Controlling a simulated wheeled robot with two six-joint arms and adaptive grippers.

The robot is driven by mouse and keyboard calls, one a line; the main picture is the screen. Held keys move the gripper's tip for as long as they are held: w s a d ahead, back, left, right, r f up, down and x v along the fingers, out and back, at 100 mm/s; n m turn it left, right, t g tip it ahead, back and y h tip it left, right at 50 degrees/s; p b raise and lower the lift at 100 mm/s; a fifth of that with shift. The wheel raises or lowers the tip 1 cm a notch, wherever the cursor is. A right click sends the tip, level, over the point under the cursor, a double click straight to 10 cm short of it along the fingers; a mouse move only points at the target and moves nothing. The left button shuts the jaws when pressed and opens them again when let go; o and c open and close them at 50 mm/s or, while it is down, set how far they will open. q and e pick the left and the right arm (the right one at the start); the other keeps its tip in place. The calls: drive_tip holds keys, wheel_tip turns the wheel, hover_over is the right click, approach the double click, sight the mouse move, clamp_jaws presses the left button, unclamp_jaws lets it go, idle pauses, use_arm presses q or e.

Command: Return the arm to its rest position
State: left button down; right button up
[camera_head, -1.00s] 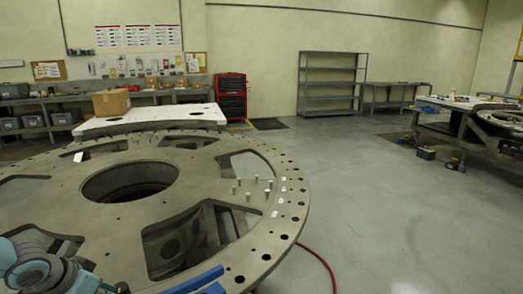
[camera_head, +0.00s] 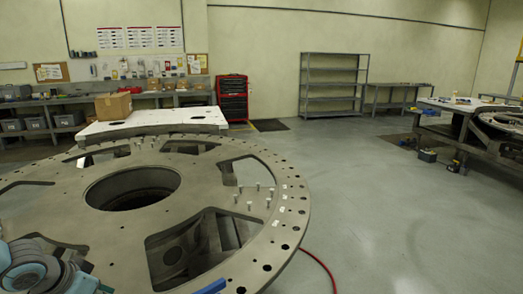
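The large round turret plate (camera_head: 110,222) fills the left and lower left of the head view. It has a big centre hole, wide cut-outs and a ring of small holes along its rim. Several bolts (camera_head: 257,188) stand upright on its right side near the rim. Part of my arm, grey and teal, shows at the lower left corner, over the plate's near edge. Neither gripper shows in the view. A small piece of a blue object (camera_head: 211,287) shows at the bottom edge; I cannot tell what it is.
A white table (camera_head: 150,124) with a cardboard box (camera_head: 113,106) stands behind the plate. A red tool cabinet (camera_head: 232,99) and grey shelving (camera_head: 333,84) stand along the wall. A workbench (camera_head: 475,128) is at the right. A red hose (camera_head: 318,263) lies on the open floor.

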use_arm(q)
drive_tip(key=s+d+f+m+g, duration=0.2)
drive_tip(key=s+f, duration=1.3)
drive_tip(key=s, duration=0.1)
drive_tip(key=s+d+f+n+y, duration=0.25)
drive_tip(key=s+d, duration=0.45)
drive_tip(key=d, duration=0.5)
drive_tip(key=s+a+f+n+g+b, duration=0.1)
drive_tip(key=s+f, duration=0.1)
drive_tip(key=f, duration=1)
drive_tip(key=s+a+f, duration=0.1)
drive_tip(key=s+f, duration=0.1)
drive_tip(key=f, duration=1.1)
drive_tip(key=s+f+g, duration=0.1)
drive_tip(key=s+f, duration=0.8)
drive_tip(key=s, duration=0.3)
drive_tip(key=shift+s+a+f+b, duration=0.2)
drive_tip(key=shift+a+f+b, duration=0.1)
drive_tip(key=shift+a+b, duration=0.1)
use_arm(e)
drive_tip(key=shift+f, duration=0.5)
